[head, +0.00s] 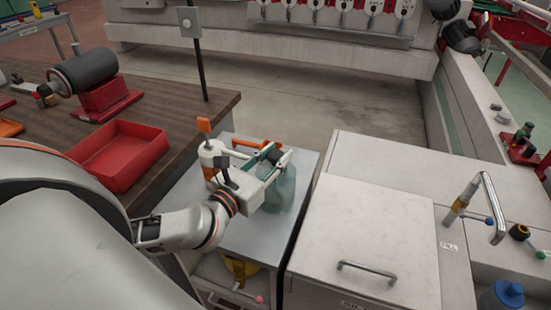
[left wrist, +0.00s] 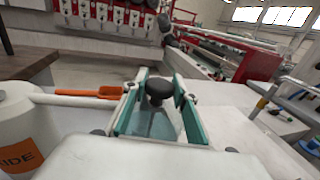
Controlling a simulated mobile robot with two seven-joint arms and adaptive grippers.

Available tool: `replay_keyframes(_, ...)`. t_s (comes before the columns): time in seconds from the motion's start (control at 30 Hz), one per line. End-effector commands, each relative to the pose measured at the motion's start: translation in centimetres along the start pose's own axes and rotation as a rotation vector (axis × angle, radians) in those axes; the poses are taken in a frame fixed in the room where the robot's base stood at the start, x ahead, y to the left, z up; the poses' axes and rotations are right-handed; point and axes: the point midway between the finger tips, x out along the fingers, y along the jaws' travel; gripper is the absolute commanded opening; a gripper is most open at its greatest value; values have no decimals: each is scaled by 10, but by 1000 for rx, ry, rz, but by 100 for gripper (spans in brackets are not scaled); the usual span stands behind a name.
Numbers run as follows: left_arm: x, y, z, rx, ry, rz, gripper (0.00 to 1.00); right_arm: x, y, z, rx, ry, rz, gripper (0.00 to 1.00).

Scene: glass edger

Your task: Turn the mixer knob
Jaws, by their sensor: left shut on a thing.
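The mixer knob, a black round-topped knob (left wrist: 157,90), stands between the two green finger pads of my left gripper (left wrist: 160,98) in the left wrist view. The left gripper is shut on it. In the head view, my left gripper (head: 274,160) reaches in over a translucent greenish container (head: 284,188) on a small light grey stand (head: 254,238). The knob is mostly hidden there by the fingers. My right gripper is in neither view.
A red tray (head: 122,180) sits on the dark bench at left. A white cabinet (head: 365,220) with a metal handle adjoins at right.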

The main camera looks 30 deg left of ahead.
Motion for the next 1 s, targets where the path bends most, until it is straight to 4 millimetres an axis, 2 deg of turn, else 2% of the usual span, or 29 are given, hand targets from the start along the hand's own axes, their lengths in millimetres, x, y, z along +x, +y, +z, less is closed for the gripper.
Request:
replay_keyframes(0.47, 0, 2, -6, 7, 4, -353, 6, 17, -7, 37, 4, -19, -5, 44)
replay_keyframes(0.8, 1, 2, -7, 0, 3, -535, 6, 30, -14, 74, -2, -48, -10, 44)
replay_keyframes(1.0, 2, 1, -6, -1, 2, -616, 6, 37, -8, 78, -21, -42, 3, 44)
